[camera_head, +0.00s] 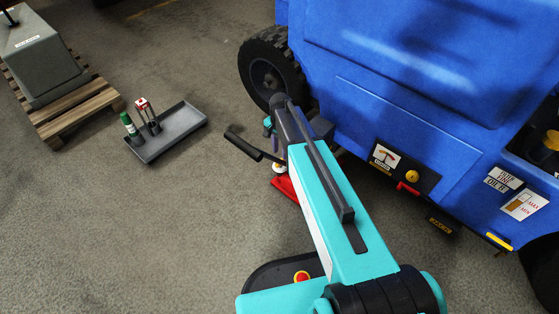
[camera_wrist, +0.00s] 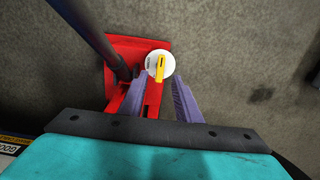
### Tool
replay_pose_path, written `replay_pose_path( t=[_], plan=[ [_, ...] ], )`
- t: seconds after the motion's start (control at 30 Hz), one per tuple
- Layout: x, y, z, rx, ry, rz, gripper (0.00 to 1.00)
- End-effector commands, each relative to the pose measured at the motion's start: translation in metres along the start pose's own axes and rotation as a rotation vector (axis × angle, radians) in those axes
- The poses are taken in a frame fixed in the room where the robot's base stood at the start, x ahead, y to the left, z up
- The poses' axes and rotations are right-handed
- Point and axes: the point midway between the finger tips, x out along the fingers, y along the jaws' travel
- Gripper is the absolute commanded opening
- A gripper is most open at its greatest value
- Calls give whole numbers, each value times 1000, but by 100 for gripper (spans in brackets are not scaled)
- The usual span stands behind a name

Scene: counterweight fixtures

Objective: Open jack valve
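The red jack (camera_wrist: 128,54) lies on the floor in the wrist view. Its valve is a round white dial (camera_wrist: 151,69) with a yellow lever (camera_wrist: 160,67) pointing along the picture's vertical. In the head view the jack's red body (camera_head: 286,187) shows beside my arm, partly hidden by it. The jack's dark handle (camera_wrist: 92,35) rises at the left of the wrist view. My gripper (camera_wrist: 155,88) is open, with its purple fingers apart on either side, just short of the dial. Nothing is between the fingertips that I can see held; exact height above the valve is unclear.
A large blue machine (camera_head: 400,90) with a black tire (camera_head: 265,75) stands right of the jack. A grey tray (camera_head: 180,130) holding a green bottle (camera_head: 130,127) and a red-topped item is left. A grey block (camera_head: 38,60) sits on a wooden pallet (camera_head: 85,108). Floor between is clear.

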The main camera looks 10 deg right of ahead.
Motion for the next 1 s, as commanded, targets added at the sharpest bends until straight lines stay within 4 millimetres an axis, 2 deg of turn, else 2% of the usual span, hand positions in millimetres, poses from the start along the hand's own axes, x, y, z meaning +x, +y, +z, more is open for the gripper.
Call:
replay_pose_path(
  t=[0.03, 0.1, 0.33, 0.5, 0.8, 1.0],
  plan=[
    [11, 0, 0, 0, 0, 1, 30],
    [22, 0, 0, 0, 0, 1, 30],
    [45, -1, 0, -1, 0, 0, 30],
    [52, -1, 1, -1, 0, 0, 30],
    [52, -1, 1, -2, 0, 0, 30],
    [52, -1, 1, -2, 0, 0, 0]
  ],
)
